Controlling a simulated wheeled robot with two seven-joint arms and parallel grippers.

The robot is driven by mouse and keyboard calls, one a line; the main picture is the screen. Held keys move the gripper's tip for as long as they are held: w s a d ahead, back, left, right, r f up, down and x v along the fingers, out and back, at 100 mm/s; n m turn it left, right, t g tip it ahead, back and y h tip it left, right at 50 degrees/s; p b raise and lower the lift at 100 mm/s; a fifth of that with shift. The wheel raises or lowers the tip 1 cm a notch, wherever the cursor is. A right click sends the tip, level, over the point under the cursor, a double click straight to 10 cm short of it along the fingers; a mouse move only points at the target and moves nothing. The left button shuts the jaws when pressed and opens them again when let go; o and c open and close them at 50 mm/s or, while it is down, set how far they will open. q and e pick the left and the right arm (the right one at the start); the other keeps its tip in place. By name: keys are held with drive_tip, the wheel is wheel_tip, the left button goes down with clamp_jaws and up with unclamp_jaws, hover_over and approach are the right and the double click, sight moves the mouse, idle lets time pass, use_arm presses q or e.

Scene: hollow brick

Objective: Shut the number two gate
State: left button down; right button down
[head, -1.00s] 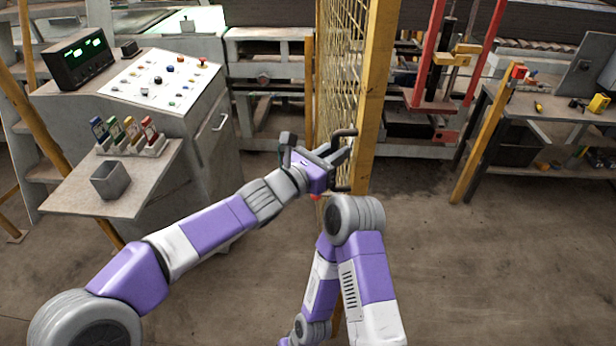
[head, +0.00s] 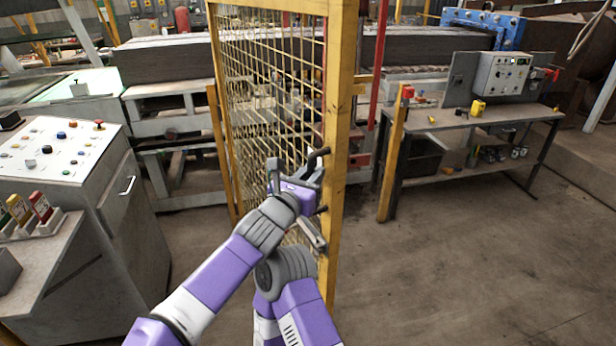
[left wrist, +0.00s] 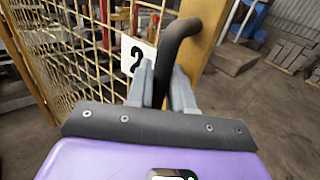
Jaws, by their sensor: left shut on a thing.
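The number two gate (head: 340,120) is a yellow frame with wire mesh, standing ajar with its near upright towards me. A white label with a black 2 (left wrist: 136,55) hangs on its mesh in the left wrist view. My left gripper (head: 314,180) is at the near upright, shut on the gate's dark bent handle (left wrist: 178,40). In the left wrist view, its grey fingers (left wrist: 162,85) sit on either side of the handle bar. My right arm is folded below it, and its gripper does not show.
A yellow post with a red top (head: 395,150) stands right of the gate, with a gap between them. A workbench (head: 470,118) is beyond it. A control console (head: 110,190) stands at the left. The floor at the right is clear.

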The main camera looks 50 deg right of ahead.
use_arm(q)
drive_tip(key=shift+r, duration=0.1)
drive_tip(key=c, duration=1.2)
unclamp_jaws()
drive_tip(key=shift+s, duration=0.1)
drive_tip(key=shift+o, duration=0.2)
drive_tip(key=b+v, duration=0.4)
drive_tip(key=v, duration=0.3)
drive_tip(key=shift+a, duration=0.25)
drive_tip(key=shift+s, duration=0.1)
